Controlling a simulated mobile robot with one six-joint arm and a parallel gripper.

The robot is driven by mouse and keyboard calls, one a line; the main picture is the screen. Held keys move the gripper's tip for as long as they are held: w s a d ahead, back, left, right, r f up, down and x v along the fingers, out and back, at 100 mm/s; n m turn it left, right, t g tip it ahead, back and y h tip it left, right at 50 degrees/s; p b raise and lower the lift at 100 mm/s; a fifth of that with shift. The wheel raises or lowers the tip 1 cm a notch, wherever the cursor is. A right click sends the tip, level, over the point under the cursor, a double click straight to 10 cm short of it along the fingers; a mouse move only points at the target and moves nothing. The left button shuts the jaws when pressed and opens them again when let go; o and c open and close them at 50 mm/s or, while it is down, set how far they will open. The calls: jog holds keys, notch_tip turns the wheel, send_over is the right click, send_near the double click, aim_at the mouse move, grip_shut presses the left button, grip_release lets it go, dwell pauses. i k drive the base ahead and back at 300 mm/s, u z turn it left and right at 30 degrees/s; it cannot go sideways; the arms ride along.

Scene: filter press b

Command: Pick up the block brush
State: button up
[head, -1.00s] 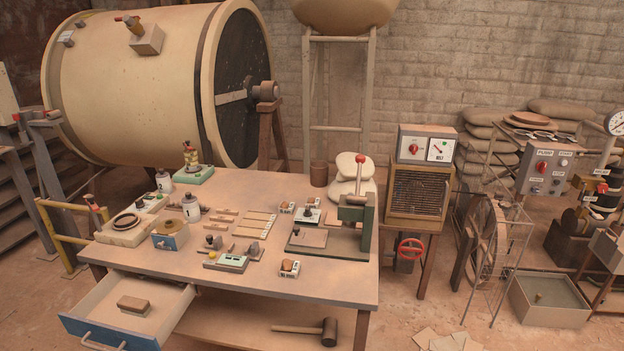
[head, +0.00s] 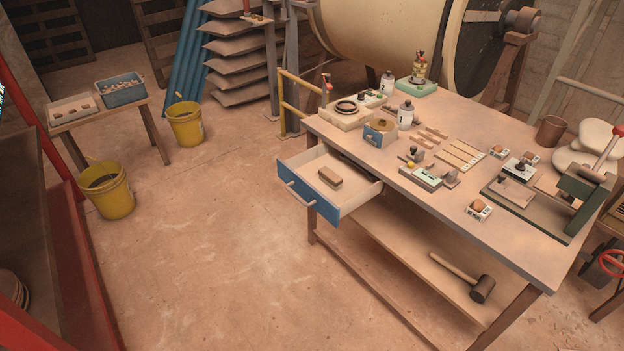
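The block brush (head: 330,177), a small brown block, lies in the open drawer (head: 356,192) at the left end of the workbench. It seems to be the task's brush, though its bristles cannot be made out. The drawer has a blue front with a pale handle and is pulled well out. Nothing covers the block from above. My gripper is not in view.
The workbench (head: 452,217) holds bottles, a scale-like device, several small parts and a green press. A mallet (head: 470,282) lies on its lower shelf. Yellow buckets (head: 186,124) and a small side table (head: 92,113) stand at left. The floor before the drawer is clear.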

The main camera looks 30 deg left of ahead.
aim_at(330, 178)
jog(key=u, duration=4.65)
jog(key=i, duration=0.1)
jog(key=z, duration=3.3)
jog(key=k, duration=0.95)
jog(key=z, duration=0.15)
jog(key=i, duration=0.9)
